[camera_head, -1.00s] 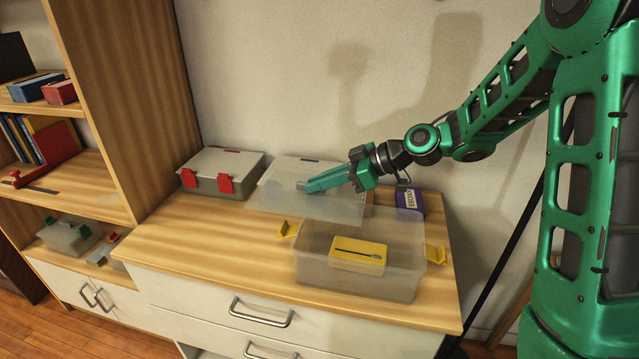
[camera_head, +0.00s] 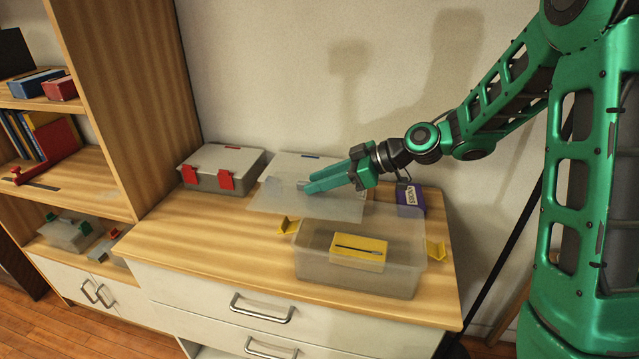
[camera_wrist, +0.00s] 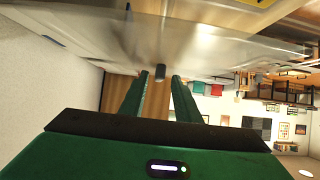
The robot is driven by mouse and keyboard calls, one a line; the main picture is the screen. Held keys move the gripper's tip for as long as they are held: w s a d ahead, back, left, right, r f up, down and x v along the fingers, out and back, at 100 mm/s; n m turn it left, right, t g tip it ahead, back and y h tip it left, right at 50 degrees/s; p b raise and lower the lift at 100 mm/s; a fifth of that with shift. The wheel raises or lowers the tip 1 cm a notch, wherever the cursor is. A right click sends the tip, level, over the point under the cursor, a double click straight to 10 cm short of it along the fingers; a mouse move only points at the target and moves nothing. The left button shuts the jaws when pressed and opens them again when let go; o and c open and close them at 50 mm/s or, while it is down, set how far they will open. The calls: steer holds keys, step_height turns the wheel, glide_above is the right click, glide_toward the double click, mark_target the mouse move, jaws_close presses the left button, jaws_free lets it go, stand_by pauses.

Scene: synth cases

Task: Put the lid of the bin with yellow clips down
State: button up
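The bin with yellow clips (camera_head: 318,268) is a clear, open-topped box on the cabinet top. Its yellow clips (camera_head: 436,250) stick out at both sides. A translucent lid (camera_head: 345,210) lies behind and left of it, apparently flat on the cabinet top. The lid also fills the upper part of the wrist view (camera_wrist: 215,45). My gripper (camera_head: 306,186) is above the lid, with fingers spread at both sides of its small grey knob (camera_wrist: 160,72). Gaps show between the knob and the fingers. The lid's underside is hidden.
A grey bin with red clips (camera_head: 222,168) stands at the back left. A pale bin with a blue clip (camera_head: 310,157) is behind the lid. A purple box (camera_head: 411,198) stands right of my gripper. Bare wood (camera_head: 190,240) is free at the front left.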

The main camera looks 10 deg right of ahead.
steer(key=v, duration=1.2)
steer(key=shift+r, duration=0.25)
steer(key=s+d+f+m+h, duration=0.2)
steer(key=s+d+m, duration=0.1)
steer(key=s+d, duration=0.1)
steer(key=s+d+f+m+g+h, duration=0.1)
steer(key=s+d+f+m+h, duration=0.1)
steer(key=d, duration=0.4)
steer(key=s+d+f+m+h, duration=0.2)
steer(key=s+d+m+h, duration=0.2)
steer(key=s, duration=0.3)
steer(key=shift+s+d+m, duration=0.15)
steer(key=shift+d+m, duration=0.25)
steer(key=shift+m, duration=0.3)
steer(key=s+d+m+g+h, duration=0.1)
steer(key=s+d+m, duration=0.3)
steer(key=s, duration=0.5)
steer(key=s+d+m+g+h, duration=0.2)
steer(key=s+d+m, duration=0.2)
steer(key=s, duration=0.5)
steer(key=shift+d+f+m, duration=0.35)
steer(key=shift+f+m, duration=0.05)
steer(key=shift+m, duration=0.6)
steer(key=shift+w+f, duration=0.25)
steer(key=shift+w, duration=0.35)
